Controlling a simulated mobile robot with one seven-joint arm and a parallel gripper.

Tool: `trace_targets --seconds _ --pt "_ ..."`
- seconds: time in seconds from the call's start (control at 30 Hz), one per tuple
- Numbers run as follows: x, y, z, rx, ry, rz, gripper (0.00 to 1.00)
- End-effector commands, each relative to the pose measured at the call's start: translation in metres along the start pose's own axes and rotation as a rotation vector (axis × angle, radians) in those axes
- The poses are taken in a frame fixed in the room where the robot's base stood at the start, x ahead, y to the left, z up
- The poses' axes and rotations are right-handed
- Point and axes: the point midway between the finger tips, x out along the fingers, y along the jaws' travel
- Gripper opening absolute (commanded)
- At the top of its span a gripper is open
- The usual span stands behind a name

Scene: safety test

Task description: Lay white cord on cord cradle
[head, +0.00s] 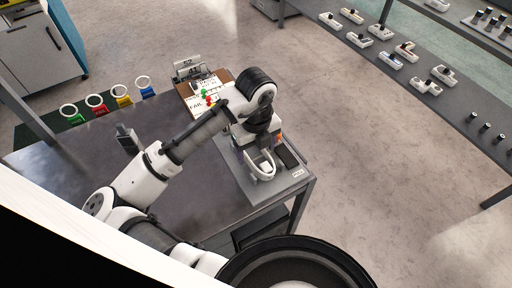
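My arm reaches across the dark metal table (75,160) to its right end. My gripper (260,150) points down over a grey board (243,180) there; its fingers are too small and covered to read. A white U-shaped or looped piece (262,174) shows right below and in front of the gripper. I cannot tell whether it is the white cord, the cord cradle or part of the gripper. No other white cord can be made out. A dark rectangular block (286,156) lies just right of the white piece, with a small orange-red part (278,138) behind it.
A clipboard (190,102) with papers and small red and green pieces lies behind the arm. Several coloured tags with white rings (97,102) lie on a dark green mat at the back left. A dark upright device (128,139) stands left. A bench (415,70) with devices is beyond open floor.

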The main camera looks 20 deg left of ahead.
Motion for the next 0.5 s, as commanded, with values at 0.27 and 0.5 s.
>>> trace_targets --seconds 0.27,0.5 --pt "0.0 0.0 0.0 0.0 0.0 0.0 0.78" --pt "-0.022 -0.001 0.0 0.001 -0.002 -0.001 0.78"
